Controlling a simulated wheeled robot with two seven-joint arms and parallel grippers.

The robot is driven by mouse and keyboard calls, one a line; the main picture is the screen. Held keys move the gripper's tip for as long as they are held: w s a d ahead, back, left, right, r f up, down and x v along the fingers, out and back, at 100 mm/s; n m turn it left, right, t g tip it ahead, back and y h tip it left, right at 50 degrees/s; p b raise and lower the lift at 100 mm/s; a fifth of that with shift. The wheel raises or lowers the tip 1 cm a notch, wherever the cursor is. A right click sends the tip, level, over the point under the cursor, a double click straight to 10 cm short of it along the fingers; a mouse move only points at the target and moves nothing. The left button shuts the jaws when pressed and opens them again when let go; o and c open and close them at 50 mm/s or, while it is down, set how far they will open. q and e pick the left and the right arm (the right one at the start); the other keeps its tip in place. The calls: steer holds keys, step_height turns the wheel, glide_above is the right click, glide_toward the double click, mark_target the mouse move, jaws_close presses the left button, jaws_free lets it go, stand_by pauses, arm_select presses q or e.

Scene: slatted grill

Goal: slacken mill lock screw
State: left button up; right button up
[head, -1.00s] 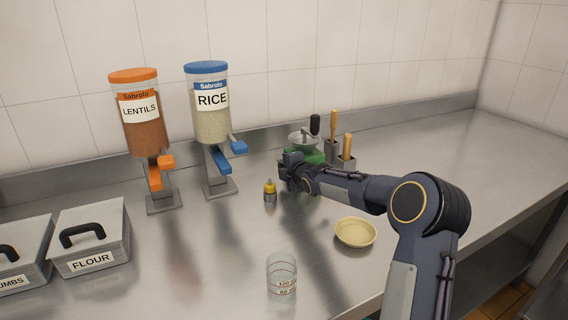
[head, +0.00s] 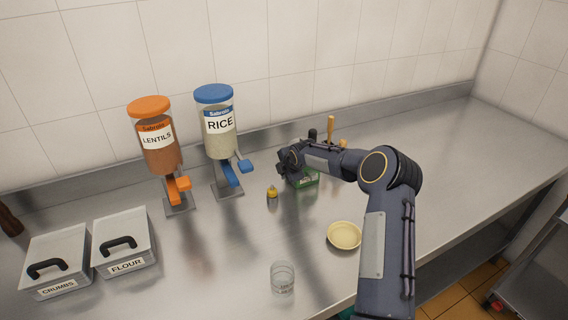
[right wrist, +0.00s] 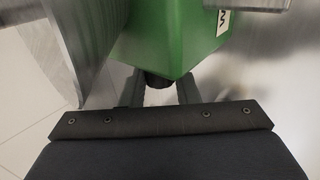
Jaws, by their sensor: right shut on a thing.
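The green mill (head: 306,179) stands on the steel counter in the head view, partly hidden behind my right arm. In the right wrist view its green body (right wrist: 165,38) fills the upper middle. A dark round knob (right wrist: 158,80), which looks like the lock screw, sticks out of the green body between the fingers. My right gripper (right wrist: 160,90) is shut on this knob. In the head view my right gripper (head: 287,162) is at the mill's left side and the knob is hidden. My left gripper is not in view.
Lentils (head: 159,150) and rice (head: 220,135) dispensers stand at the back left. A small yellow-topped bottle (head: 272,192) is close to the mill. A yellow bowl (head: 344,235), a glass beaker (head: 283,278) and crumbs (head: 57,262) and flour (head: 124,243) bins are nearer. The counter's right side is clear.

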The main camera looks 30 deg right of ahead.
stand_by(0.5)
steer(key=o, duration=1)
steer(key=shift+s+r, duration=0.2)
steer(key=shift+r, duration=0.1)
steer(key=b+v, duration=0.2)
steer(key=v, duration=0.5)
